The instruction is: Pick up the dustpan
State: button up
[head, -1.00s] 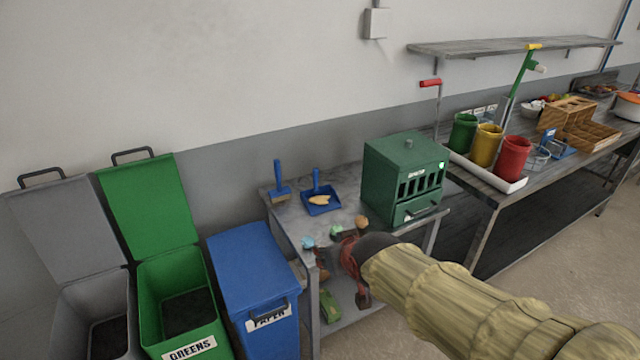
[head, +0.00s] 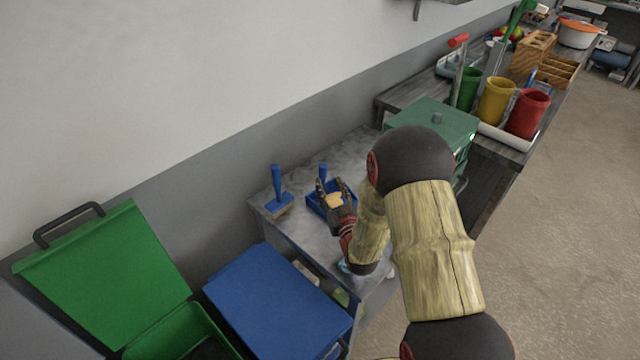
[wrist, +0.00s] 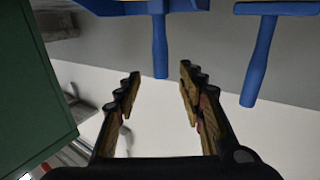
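The blue dustpan (head: 314,199) lies on the grey side table, with its handle (head: 322,172) standing up at the back. A tan piece (head: 334,201) shows in the pan, partly behind my fingers. My gripper (head: 338,186) is at the dustpan in the head view and covers part of it. In the wrist view the picture is upside down, and the dustpan handle (wrist: 160,45) points at the gap between the fingers of my gripper (wrist: 158,77). The fingers are spread wide apart. Nothing is gripped between them; the handle's end is at or just beyond the fingertips.
A blue hand brush (head: 278,203) stands left of the dustpan, and also shows in the wrist view (wrist: 261,52). A green box (head: 440,118) stands close on the right. The blue paper bin (head: 275,305) and green bin (head: 110,270) are at front left. A wall is behind.

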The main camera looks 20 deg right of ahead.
aim_at(324, 173)
jog(key=w, duration=0.2)
jog(key=w+b, duration=0.1)
jog(key=w, duration=0.1)
jog(key=w+d+b, duration=0.1)
jog(key=w, duration=0.2)
jog(key=shift+w, duration=0.35)
jog(key=shift+r, duration=0.1)
jog(key=shift+c, duration=1.3)
jog(key=c, duration=0.7)
grip_shut()
